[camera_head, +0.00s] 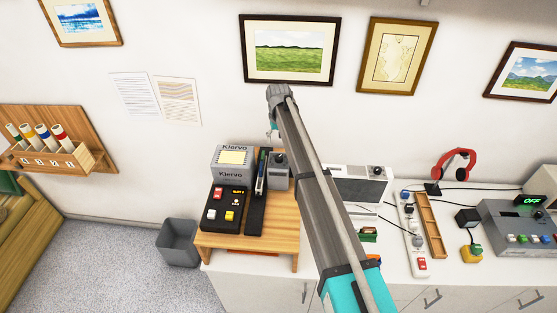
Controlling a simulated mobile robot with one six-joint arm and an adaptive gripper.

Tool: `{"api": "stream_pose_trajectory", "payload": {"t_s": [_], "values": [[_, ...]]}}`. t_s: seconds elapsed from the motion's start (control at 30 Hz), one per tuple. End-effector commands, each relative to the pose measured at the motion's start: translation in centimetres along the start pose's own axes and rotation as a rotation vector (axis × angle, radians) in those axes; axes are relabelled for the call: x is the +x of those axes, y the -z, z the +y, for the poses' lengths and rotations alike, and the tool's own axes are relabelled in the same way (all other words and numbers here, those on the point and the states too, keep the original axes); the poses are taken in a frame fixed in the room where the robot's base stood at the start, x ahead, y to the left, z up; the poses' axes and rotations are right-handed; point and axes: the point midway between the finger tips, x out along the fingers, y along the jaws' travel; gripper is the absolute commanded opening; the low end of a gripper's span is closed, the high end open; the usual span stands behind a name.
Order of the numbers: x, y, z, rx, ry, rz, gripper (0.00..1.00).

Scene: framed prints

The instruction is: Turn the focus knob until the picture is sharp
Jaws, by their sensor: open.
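A white unit with a grey screen (359,187) stands on the counter to the right of my arm. A dark round knob (376,171) sits on its upper right part. I cannot make out any picture on the screen. A grey box (278,172) with a dark round part on top stands on the wooden stand, left of my arm; I cannot tell which of the two is the focus knob. My arm reaches up across the middle of the view and bends at the top.
The wooden stand (205,241) also bears a black button panel (229,211) and a Kiervo box (232,157). To the right are a power strip (413,236), red headphones (457,163) and a grey console (518,235). Framed prints hang above. A grey bin (178,243) stands on the floor.

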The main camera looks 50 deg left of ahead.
Motion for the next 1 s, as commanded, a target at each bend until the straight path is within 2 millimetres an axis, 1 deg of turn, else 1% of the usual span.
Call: {"api": "stream_pose_trajectory", "payload": {"t_s": [0.03, 1.0], "values": [[0.8, 0.0, 0.0, 0.0, 0.0, 0.0, 0.82], [8.1, 0.0, 0.0, 0.0, 0.0, 0.0, 0.82]]}}
